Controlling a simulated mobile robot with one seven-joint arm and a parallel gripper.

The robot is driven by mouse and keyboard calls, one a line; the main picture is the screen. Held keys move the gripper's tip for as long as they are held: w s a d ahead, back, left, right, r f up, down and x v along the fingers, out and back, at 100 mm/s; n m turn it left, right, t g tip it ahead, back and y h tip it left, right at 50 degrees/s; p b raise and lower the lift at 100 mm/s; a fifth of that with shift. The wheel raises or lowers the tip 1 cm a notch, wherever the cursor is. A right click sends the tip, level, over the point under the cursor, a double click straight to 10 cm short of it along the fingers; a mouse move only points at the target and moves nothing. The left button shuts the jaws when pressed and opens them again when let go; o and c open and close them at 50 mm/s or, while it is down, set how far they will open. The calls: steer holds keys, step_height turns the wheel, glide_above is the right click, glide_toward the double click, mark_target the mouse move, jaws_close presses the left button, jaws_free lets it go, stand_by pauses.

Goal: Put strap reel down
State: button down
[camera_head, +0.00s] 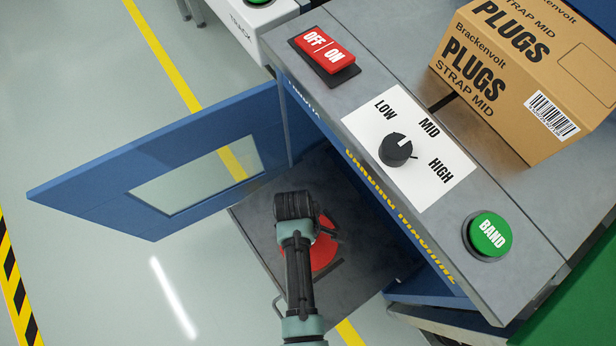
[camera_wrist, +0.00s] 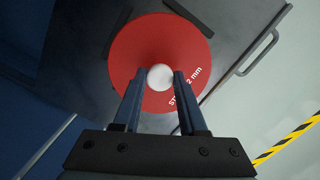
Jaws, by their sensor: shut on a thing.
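The strap reel (camera_head: 322,257) is a red disc with white print, partly hidden under my arm in the head view. In the wrist view the strap reel (camera_wrist: 130,58) shows face on, with a pale round hub at its middle. My gripper (camera_wrist: 160,78) is shut on it, one finger on each side of the hub. In the head view my gripper (camera_head: 323,233) is over the grey metal drawer (camera_head: 350,200). The reel is over or on this drawer; I cannot tell whether it touches.
The drawer has dark strips (camera_wrist: 208,12) and a bar handle (camera_wrist: 262,54). A blue windowed door (camera_head: 100,190) stands open at left. The banding machine's panel has an OFF/ON switch (camera_head: 324,52), a dial (camera_head: 396,149) and a green BAND button (camera_head: 489,236). A cardboard box (camera_head: 500,85) sits behind.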

steer(key=shift+w+r, duration=0.1)
steer(key=shift+c, duration=2.3)
jaws_free()
steer(key=shift+f, duration=0.2)
steer(key=shift+r, duration=0.1)
step_height(320, 180, up, 12)
steer(key=a+p, duration=0.1)
steer(key=p, duration=0.4)
steer(key=shift+w+a, duration=0.15)
steer(key=shift+w, duration=0.1)
